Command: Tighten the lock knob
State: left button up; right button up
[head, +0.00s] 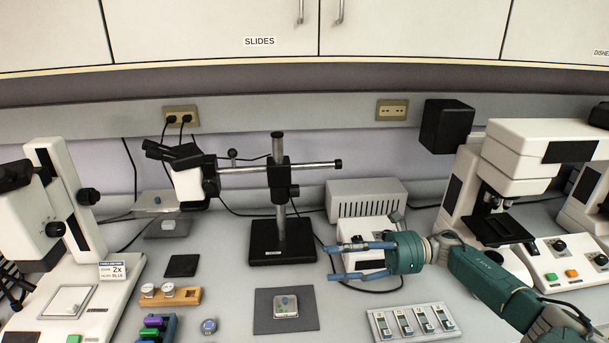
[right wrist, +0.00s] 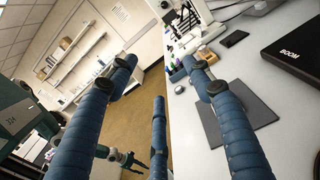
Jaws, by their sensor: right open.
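The boom stand (head: 281,205) stands upright on its black base (head: 262,252) in the middle of the bench. A black clamp on its post carries small dark knobs; one knob (head: 294,190) sits at the clamp's right side. I cannot tell which knob is the lock knob. My right gripper (head: 331,262) is open and empty, in front of and below the clamp, its blue fingers pointing left. In the right wrist view its fingers (right wrist: 160,85) are spread with nothing between them, and the base marked BOOM (right wrist: 290,45) lies to the right. My left gripper (right wrist: 130,160) seems to show small at the bottom there.
A stereo microscope head (head: 190,180) hangs at the boom's left end. A grey vented box (head: 366,199) stands behind my right gripper. A slide tray (head: 376,325), a dark mat (head: 263,318) and a wooden holder (head: 150,300) lie in front. A large white microscope (head: 520,140) stands right.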

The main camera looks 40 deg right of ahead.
aim_at(294, 189)
jog(key=i+l, duration=0.75)
jog(key=l, duration=0.25)
